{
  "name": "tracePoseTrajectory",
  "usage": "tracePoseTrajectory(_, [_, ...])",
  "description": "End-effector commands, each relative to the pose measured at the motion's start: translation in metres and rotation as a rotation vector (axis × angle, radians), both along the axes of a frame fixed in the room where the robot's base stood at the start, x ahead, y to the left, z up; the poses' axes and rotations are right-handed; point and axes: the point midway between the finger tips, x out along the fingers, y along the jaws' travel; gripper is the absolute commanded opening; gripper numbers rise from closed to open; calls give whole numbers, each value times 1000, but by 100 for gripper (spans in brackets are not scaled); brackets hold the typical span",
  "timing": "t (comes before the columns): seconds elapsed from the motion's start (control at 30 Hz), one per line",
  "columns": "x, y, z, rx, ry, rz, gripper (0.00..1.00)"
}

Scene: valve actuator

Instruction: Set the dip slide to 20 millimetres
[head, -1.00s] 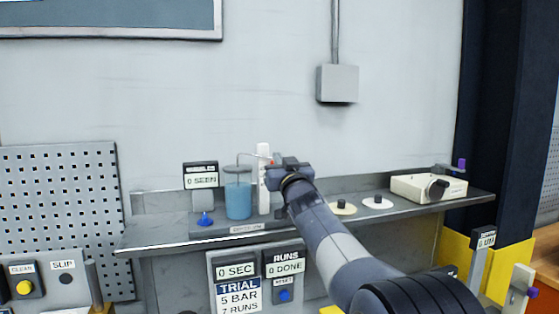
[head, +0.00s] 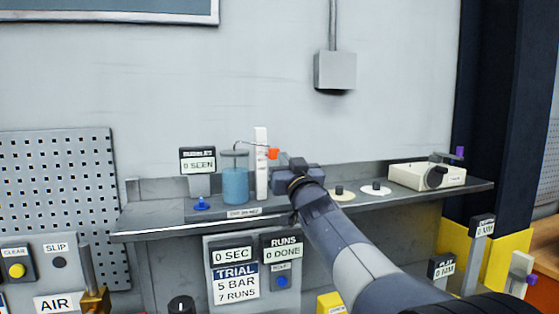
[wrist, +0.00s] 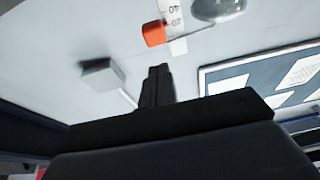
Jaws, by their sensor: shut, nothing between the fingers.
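The dip slide's white upright scale (head: 261,165) stands on the shelf, right of a jar of blue liquid (head: 235,186). Its orange tab (head: 273,153) sticks out to the right, well up the scale. In the wrist view the orange tab (wrist: 154,34) lies beside the white scale (wrist: 174,20), which shows the marks 40 and 20; the exact reading cannot be told. My gripper (wrist: 159,70) is shut and empty, with a visible gap between its fingertips and the tab. In the head view my gripper (head: 278,171) is just below and right of the tab.
A bubble display (head: 198,160) reading 0 SEEN and a blue knob (head: 201,204) stand left of the jar. Right of my arm are two discs with dark knobs (head: 376,189) and a cream box (head: 428,176).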

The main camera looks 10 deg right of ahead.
Motion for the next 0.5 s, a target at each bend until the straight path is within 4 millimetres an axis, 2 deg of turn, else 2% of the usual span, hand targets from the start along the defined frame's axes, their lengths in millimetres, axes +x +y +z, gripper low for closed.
tracePoseTrajectory(0.1, [-18, -3, -8, -1, -1, 0, 0])
tracePoseTrajectory(0.2, [-28, -5, -11, 1, 0, 0, 0])
tracePoseTrajectory(0.37, [-37, -7, -14, -4, -1, -1, 0])
tracePoseTrajectory(0.5, [-38, -7, -17, -72, -11, -25, 0])
